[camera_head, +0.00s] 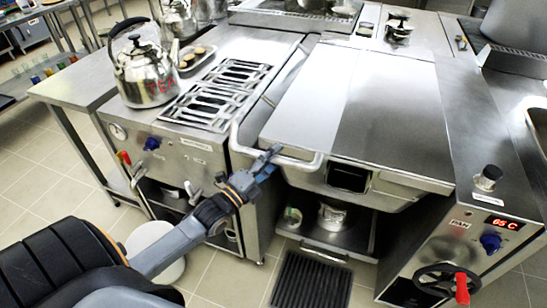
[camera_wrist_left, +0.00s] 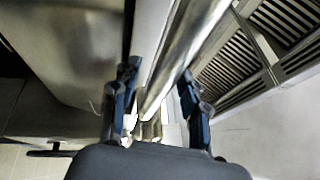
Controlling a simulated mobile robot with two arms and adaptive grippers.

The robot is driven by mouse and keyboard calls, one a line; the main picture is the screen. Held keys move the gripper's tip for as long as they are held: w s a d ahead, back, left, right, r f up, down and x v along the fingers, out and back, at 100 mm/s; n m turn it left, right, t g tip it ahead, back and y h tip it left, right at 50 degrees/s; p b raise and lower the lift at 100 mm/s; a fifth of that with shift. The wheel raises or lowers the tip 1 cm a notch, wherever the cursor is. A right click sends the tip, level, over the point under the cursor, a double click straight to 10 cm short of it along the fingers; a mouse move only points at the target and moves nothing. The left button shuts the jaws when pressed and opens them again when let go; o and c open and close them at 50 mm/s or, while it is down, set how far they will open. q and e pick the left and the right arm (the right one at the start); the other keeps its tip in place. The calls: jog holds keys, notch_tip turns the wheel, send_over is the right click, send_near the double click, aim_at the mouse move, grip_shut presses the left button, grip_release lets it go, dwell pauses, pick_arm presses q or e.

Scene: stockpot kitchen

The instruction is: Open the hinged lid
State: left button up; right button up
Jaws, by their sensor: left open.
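The hinged lid (camera_head: 375,100) is a wide, flat steel cover on the pan unit, and it lies shut. My left gripper (camera_head: 268,160) is at that front corner of the bar. In the left wrist view, the bar (camera_wrist_left: 182,55) passes between the open fingers of my left gripper (camera_wrist_left: 158,85). I cannot tell whether either finger touches it. My right gripper is in neither view.
A steel kettle (camera_head: 147,72) stands left of the slotted grate (camera_head: 222,92). A control panel with a red display (camera_head: 502,223) and a handwheel (camera_head: 440,284) are at the right. An open shelf (camera_head: 335,236) holding pots is below the lid. A dark floor grate (camera_head: 311,282) lies in front.

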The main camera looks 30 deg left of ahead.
pick_arm(q)
grip_shut()
